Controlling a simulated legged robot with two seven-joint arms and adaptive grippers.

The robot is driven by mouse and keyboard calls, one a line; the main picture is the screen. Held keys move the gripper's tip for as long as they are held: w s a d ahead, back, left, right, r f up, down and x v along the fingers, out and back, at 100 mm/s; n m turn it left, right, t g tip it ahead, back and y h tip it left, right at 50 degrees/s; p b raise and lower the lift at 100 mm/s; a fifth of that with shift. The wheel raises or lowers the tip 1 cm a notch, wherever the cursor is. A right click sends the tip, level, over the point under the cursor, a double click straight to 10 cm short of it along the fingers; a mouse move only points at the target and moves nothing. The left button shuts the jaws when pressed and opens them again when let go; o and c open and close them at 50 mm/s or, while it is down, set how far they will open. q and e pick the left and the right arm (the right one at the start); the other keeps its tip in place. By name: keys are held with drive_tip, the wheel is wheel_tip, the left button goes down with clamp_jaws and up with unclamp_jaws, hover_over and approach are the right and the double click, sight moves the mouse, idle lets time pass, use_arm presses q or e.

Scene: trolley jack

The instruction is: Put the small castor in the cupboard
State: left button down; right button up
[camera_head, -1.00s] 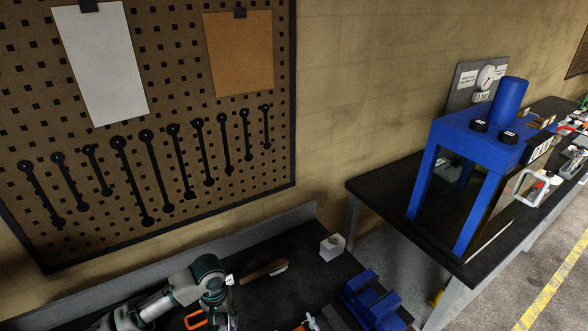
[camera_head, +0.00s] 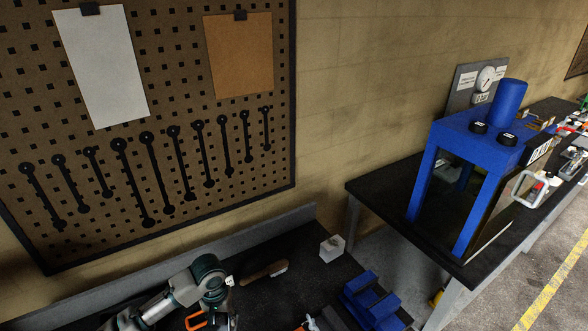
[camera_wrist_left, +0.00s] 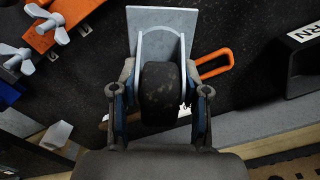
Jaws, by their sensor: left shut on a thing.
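The small castor (camera_wrist_left: 160,84) fills the middle of the left wrist view, with a dark, scuffed wheel in a grey fork and a flat grey plate at its far end. My left gripper (camera_wrist_left: 160,97) is shut on it, one finger on each side. In the head view my left arm comes in at the bottom left, and its gripper is partly cut off by the lower edge. I cannot make out the castor there. The cupboard is not in view. My right gripper is not in view.
The dark bench holds a wooden-handled brush (camera_head: 265,270), a white block (camera_head: 332,248) and a blue vise-like fixture (camera_head: 370,299). A blue press (camera_head: 468,137) stands on another bench.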

use_arm(q)
drive_tip(key=shift+f+b, duration=0.45)
drive_tip(key=shift+f, duration=0.45)
wheel_tip(320, 180, up, 7)
drive_tip(key=p, duration=0.6)
drive_tip(key=shift+r+p, duration=0.1)
drive_tip(key=shift+p, duration=0.25)
drive_tip(key=shift+f+b, duration=3.45)
drive_tip(key=shift+f, duration=0.25)
drive_tip(key=shift+s+a+r, duration=0.1)
drive_tip(key=shift+r, duration=0.1)
drive_tip(key=shift+s+a+r+m+p, duration=0.1)
drive_tip(key=shift+s+a+m+p, duration=0.1)
drive_tip(key=shift+m+p, duration=0.3)
drive_tip(key=s+a+m+p, duration=0.4)
drive_tip(key=a+m+p, duration=0.1)
drive_tip(key=m, duration=0.5)
drive_tip(key=shift+m, duration=0.4)
drive_tip(key=f, duration=0.9)
drive_tip(key=shift+s+d, duration=0.25)
drive_tip(key=shift+d, duration=0.05)
drive_tip(key=shift+f, duration=0.3)
drive_tip(key=shift+a, duration=0.15)
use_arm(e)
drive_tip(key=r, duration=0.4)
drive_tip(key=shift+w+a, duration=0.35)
